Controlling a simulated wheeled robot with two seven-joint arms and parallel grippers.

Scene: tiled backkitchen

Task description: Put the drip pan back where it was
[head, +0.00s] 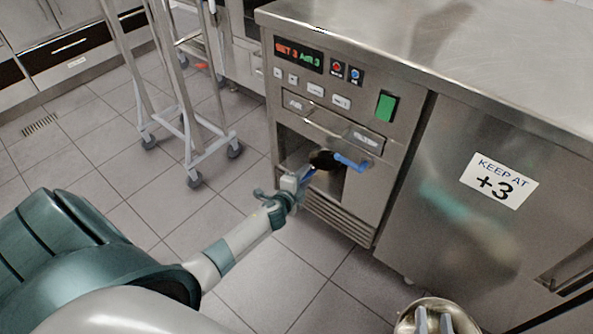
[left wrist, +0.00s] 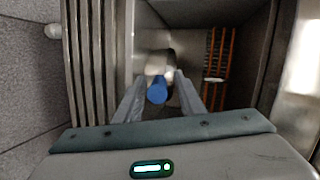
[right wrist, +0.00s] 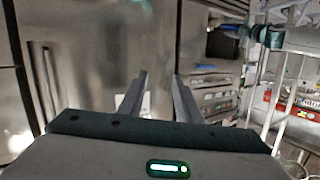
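My left gripper (head: 300,178) is at the open recess (head: 345,190) low in the steel machine. In the left wrist view its fingers (left wrist: 158,88) are apart, either side of a blue rounded end (left wrist: 157,92) with pale metal behind it; I see gaps beside it. In the head view a blue handle (head: 352,162) sticks out right of the gripper, beside a dark round shape (head: 323,160). I cannot make out a drip pan for certain. My right gripper (right wrist: 160,90) is open and empty, facing a steel cabinet door (right wrist: 95,60). Its fingers seem to show at the head view's bottom (head: 434,320).
A round metal rim (head: 437,302) shows at the bottom. A wheeled rack (head: 190,130) stands left of the machine. The "KEEP AT +3" cabinet (head: 455,200) is on the right, under a steel counter (head: 400,45). A slatted grille (head: 335,215) lies below the recess.

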